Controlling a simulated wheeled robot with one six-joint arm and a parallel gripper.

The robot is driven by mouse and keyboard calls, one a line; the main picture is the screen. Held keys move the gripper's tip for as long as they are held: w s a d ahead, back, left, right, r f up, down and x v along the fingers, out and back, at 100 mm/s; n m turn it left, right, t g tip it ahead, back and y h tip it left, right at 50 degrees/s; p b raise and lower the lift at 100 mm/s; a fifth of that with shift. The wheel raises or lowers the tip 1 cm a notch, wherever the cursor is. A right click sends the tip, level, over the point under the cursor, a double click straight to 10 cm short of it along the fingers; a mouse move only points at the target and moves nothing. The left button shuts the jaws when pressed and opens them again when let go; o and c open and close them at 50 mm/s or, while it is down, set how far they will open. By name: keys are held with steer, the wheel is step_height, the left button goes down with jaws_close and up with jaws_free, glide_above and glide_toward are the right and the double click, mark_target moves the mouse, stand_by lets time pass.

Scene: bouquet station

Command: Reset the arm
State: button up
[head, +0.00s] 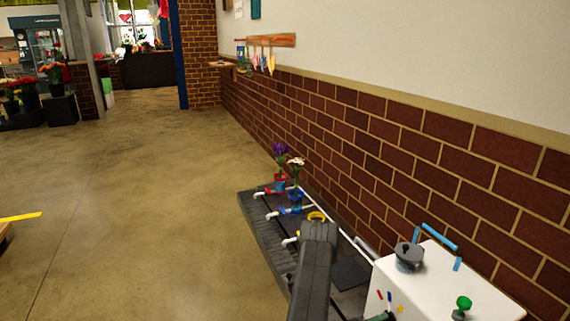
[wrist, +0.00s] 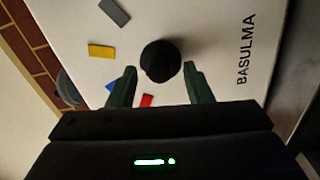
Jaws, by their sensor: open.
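My gripper (wrist: 159,66) is open in the wrist view, with two dark green fingers apart. A round black knob-like part (wrist: 160,58) shows between and just beyond the fingertips; I cannot tell whether they touch it. It is on a white panel (wrist: 205,30) with the word BASULMA and grey, yellow, blue and red rectangles. In the head view my dark arm reaches up from the bottom, right of centre. My gripper cannot be made out clearly there.
A white box (head: 438,284) with a grey round fitting (head: 409,256), blue handle (head: 438,238) and green knob (head: 463,304) stands at right. A dark platform (head: 262,232) holds potted purple (head: 281,152) and white flowers (head: 296,166) along the brick wall (head: 400,150). Open floor (head: 130,190) lies left.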

steer(key=r+p+v, duration=0.1)
steer(key=p+v, duration=0.3)
steer(key=v, duration=1)
steer(key=w+d+m+b, duration=0.1)
steer(key=w+d+m, duration=0.4)
steer(key=d+m, duration=0.8)
steer(key=shift+w+m+g, duration=0.2)
steer(key=shift+m+g, duration=0.2)
steer(key=shift+m, duration=1.2)
steer(key=shift+f, duration=0.1)
